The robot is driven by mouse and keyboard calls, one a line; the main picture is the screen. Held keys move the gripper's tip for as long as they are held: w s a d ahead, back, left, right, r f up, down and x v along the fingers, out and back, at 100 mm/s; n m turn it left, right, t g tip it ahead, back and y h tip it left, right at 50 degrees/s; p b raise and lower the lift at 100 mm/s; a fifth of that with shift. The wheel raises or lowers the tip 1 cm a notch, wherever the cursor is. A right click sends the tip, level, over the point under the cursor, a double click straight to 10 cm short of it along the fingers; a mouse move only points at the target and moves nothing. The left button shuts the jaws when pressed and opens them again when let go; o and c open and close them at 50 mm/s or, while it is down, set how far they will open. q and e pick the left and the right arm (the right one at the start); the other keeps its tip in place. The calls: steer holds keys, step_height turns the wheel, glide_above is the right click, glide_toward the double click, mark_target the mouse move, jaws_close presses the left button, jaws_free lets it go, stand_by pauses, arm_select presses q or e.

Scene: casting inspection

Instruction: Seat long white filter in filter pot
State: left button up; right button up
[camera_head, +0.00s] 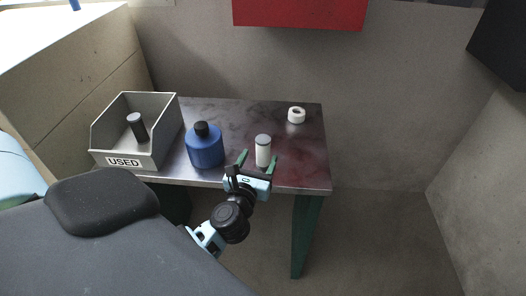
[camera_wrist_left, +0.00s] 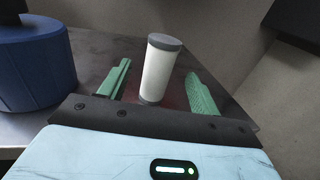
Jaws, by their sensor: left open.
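The long white filter (camera_head: 263,151), a white cylinder with grey end caps, stands upright near the table's front edge. It also shows in the left wrist view (camera_wrist_left: 159,72). My left gripper (camera_head: 257,160) is open, its green fingers on either side of the filter with gaps at both sides in the wrist view (camera_wrist_left: 158,80). A round blue pot (camera_head: 205,149) with a black top stands to the left of the filter; it appears to be the filter pot. Its inside is hidden. The blue pot also shows at the left of the wrist view (camera_wrist_left: 35,70). My right gripper is not in view.
A grey bin (camera_head: 155,155) labelled USED stands at the table's left and holds a dark cylinder (camera_head: 136,127). A short white ring (camera_head: 297,115) lies at the back right. The dark table (camera_head: 245,115) is clear between the blue pot and the ring.

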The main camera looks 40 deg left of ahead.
mark_target(261, 154)
arm_select(q)
steer(key=x, duration=0.5)
steer(key=shift+f, duration=0.1)
steer(key=c, duration=1.1)
